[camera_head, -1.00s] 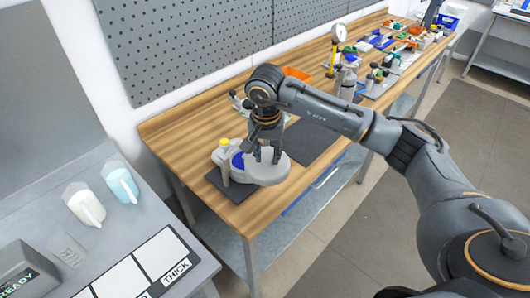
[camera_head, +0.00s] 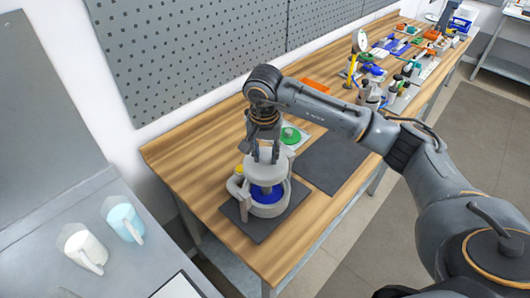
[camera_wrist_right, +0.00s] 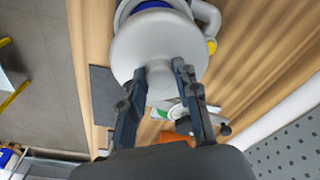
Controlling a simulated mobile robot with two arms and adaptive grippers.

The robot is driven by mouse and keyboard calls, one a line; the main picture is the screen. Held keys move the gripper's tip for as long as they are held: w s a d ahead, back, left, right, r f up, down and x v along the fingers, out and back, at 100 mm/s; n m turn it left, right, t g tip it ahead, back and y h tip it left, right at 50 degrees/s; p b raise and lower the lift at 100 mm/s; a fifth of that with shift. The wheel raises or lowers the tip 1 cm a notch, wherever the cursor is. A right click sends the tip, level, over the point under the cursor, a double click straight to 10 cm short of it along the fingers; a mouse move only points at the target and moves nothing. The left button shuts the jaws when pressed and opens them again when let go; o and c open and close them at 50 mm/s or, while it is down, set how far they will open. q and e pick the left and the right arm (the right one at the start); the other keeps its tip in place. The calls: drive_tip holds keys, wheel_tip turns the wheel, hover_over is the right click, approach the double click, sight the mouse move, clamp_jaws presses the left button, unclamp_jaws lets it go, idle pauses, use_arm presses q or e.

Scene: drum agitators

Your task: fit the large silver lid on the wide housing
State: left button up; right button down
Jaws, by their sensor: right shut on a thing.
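The wide housing (camera_head: 270,209) is a pale grey round body with a blue inside and a side pipe with a yellow cap (camera_head: 240,169). It stands on a dark mat (camera_head: 258,229). My right gripper (camera_head: 265,158) is shut on the large silver lid (camera_head: 263,168), held above the back part of the housing opening. The blue inside shows in front of the lid. In the right wrist view the lid (camera_wrist_right: 155,45) is a smooth pale disc between the fingertips (camera_wrist_right: 159,74), covering most of the housing; a blue edge shows beyond it. My left gripper is out of view.
A green round part (camera_head: 290,134) lies on a pale plate just behind the right gripper. An empty dark mat (camera_head: 331,161) lies to the right. Several tools and parts fill the far bench. White (camera_head: 82,249) and blue (camera_head: 124,219) jugs stand on the grey table at left.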

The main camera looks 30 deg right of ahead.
sight(267, 167)
drive_tip(key=shift+s+f+b, duration=0.25)
drive_tip(key=shift+s+f, duration=0.05)
drive_tip(key=shift+f, duration=0.3)
drive_tip(key=shift+s+f+b, duration=0.2)
drive_tip(key=shift+s+f, duration=0.05)
drive_tip(key=shift+f, duration=0.35)
drive_tip(key=f+b, duration=0.4)
drive_tip(key=shift+w+f, duration=0.1)
drive_tip(key=shift+w, duration=0.1)
use_arm(q)
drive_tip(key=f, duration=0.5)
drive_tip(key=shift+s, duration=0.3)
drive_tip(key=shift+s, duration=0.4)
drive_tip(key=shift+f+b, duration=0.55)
drive_tip(key=shift+b, duration=0.05)
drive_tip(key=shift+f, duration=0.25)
use_arm(e)
drive_tip(key=shift+f, duration=0.25)
use_arm(q)
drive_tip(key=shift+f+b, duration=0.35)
drive_tip(key=shift+b, duration=0.25)
use_arm(e)
drive_tip(key=shift+f, duration=0.3)
use_arm(q)
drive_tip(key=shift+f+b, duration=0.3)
drive_tip(key=shift+b, duration=0.05)
use_arm(e)
drive_tip(key=shift+f, duration=0.2)
